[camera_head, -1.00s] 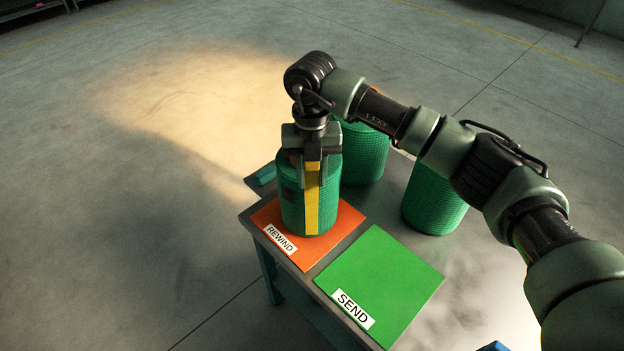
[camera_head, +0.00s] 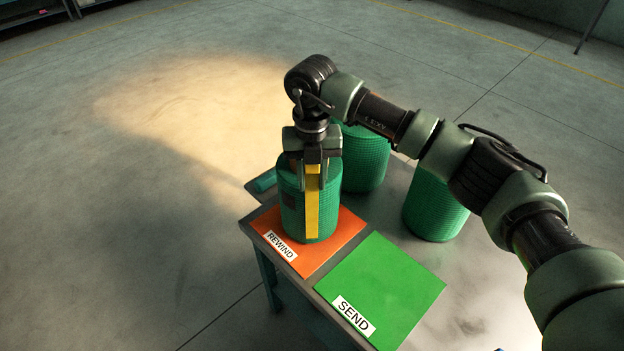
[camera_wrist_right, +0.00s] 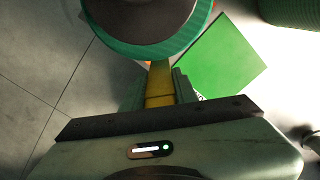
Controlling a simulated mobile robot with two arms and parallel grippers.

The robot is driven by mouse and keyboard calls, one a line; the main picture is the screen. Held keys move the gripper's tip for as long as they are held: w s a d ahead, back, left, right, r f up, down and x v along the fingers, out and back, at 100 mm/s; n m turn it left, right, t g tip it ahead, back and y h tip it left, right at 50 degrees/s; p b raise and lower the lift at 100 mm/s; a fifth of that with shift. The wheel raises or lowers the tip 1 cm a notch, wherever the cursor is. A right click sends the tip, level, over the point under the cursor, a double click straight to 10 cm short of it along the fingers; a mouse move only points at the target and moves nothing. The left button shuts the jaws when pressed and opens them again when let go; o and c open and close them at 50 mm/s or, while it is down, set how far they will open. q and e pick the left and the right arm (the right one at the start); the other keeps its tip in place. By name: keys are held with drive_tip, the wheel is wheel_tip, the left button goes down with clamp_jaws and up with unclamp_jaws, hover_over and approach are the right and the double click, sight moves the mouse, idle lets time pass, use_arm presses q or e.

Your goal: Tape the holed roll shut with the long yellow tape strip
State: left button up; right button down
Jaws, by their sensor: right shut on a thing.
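A green mesh roll (camera_head: 297,222) stands upright on the orange mat (camera_head: 341,238) labelled REWIND. A small dark patch, which looks like the hole (camera_head: 289,199), shows on its near side, left of the strip. My right gripper (camera_head: 313,165) points down at the roll's near upper edge, shut on the top end of the long yellow tape strip (camera_head: 312,208). The strip hangs straight down in front of the roll, right of the dark patch; I cannot tell whether it touches the mesh. In the wrist view the strip (camera_wrist_right: 159,84) runs between the fingers toward the roll (camera_wrist_right: 178,45). My left gripper is not in view.
Two more green rolls stand on the table behind, one partly behind my arm (camera_head: 364,165) and one to the right (camera_head: 432,210). A green mat (camera_head: 385,280) labelled SEND lies empty beside the orange one.

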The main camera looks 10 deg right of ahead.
drive_tip(key=shift+w, duration=0.55)
idle(0.6)
drive_tip(key=c, duration=1)
unclamp_jaws()
